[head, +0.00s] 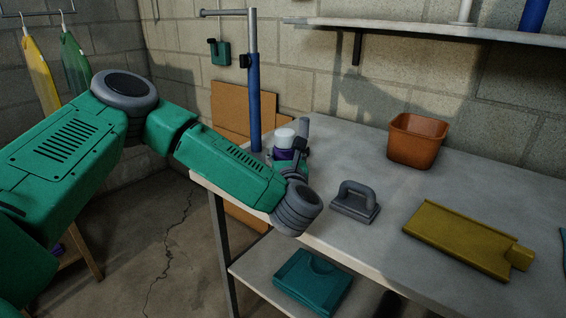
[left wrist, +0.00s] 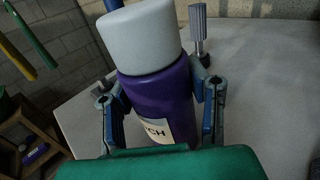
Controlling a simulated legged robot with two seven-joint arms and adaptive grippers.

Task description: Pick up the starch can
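The starch can (left wrist: 158,92) is purple with a white cap and a pale label ending in "CH". In the head view the can (head: 284,139) is at the left end of the workbench, partly hidden behind my left forearm and wrist. My left gripper (left wrist: 156,92) has one finger on each side of the can, and both fingers appear to touch its sides. The gripper also shows in part in the head view (head: 290,154). The can's base is hidden, so I cannot tell whether it rests on the bench. My right gripper is out of view.
On the workbench (head: 370,235) are a grey handled block (head: 355,201), an orange-brown bin (head: 416,140) and a yellow board (head: 465,238). A blue post (head: 254,100) rises near the can. A grey ribbed piece (left wrist: 199,30) stands beside it. A teal item (head: 312,281) lies on the lower shelf.

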